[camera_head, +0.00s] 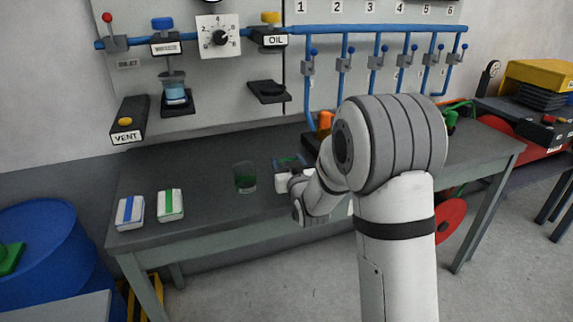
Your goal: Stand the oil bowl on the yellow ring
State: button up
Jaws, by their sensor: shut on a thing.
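My gripper (285,168) is low over the middle of the workbench, seen past my own arm. It is shut on a small see-through bowl (289,160) with a bluish-green tint, which I take to be the oil bowl. The fingers and wrist partly hide it, and I cannot tell whether its base touches the bench. The holder (268,91) under the OIL label (275,40) is empty. I cannot make out a yellow ring in this view.
A greenish clear glass (245,177) stands on the bench (210,178) just left of my gripper. Blue-striped (130,212) and green-striped (170,205) packs lie at the left. A bowl of blue liquid (174,90) sits in the left wall holder. Orange and green items stand behind my arm.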

jog(key=shift+f, duration=0.15)
jog(key=o, duration=1)
jog(key=shift+o, duration=0.2)
